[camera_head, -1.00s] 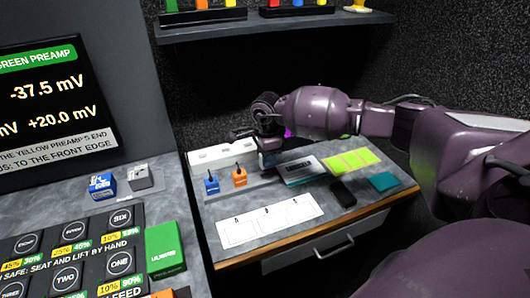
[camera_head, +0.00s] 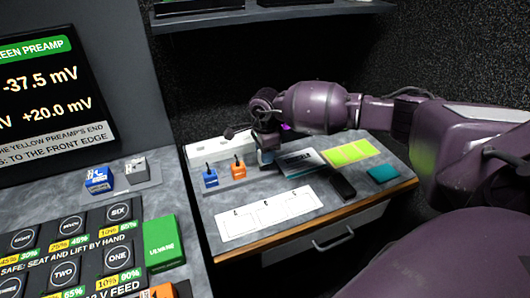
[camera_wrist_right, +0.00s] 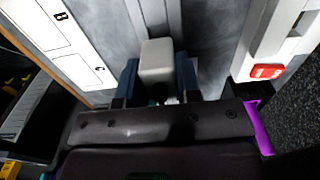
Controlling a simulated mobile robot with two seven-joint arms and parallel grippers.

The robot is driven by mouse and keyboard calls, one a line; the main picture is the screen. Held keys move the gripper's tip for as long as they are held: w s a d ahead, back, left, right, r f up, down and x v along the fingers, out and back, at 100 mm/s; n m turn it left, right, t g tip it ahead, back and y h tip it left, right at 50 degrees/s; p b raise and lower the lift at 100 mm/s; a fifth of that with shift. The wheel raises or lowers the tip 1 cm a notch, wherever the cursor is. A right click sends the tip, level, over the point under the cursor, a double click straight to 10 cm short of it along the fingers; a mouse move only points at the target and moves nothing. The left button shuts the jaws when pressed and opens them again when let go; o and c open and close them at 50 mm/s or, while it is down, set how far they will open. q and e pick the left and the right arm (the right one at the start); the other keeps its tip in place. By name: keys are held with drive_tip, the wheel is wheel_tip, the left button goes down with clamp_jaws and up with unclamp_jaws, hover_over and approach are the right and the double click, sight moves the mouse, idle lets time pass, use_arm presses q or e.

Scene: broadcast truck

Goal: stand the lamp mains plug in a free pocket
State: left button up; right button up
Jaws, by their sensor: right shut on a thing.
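My right gripper (camera_head: 265,157) is shut on a pale grey, plug-like block (camera_wrist_right: 158,62), which sits between its dark blue fingers in the right wrist view. I cannot read a label on it. In the head view the gripper is low over the right part of a grey rack (camera_head: 228,181). A blue plug (camera_head: 210,179) and an orange plug (camera_head: 238,168) stand upright in the rack, left of the gripper. The grey rack strip also shows beyond the block in the wrist view (camera_wrist_right: 163,14). The block's lower end and the pocket under it are hidden. My left gripper is out of view.
A white power strip (camera_head: 208,149) lies behind the rack; its red switch (camera_wrist_right: 267,71) shows in the wrist view. A white card with lettered squares (camera_head: 268,215) lies in front. A booklet (camera_head: 303,162), black block (camera_head: 342,185), yellow-green notes (camera_head: 350,152) and teal pad (camera_head: 383,174) lie right.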

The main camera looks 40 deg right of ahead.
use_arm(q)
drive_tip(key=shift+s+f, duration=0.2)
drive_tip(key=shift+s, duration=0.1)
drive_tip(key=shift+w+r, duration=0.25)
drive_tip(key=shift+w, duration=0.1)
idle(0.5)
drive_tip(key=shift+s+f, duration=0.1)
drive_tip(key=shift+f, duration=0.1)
use_arm(e)
drive_tip(key=shift+f, duration=0.1)
drive_tip(key=shift+f+b, duration=0.35)
drive_tip(key=shift+f, duration=0.1)
use_arm(q)
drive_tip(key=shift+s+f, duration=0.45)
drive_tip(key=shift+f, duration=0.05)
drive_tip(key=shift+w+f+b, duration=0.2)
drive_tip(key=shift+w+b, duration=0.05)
drive_tip(key=shift+b, duration=0.05)
use_arm(e)
drive_tip(key=shift+f, duration=0.75)
drive_tip(key=o, duration=1)
drive_tip(key=shift+c, duration=0.2)
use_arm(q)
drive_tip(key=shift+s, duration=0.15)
use_arm(e)
drive_tip(key=shift+o, duration=0.2)
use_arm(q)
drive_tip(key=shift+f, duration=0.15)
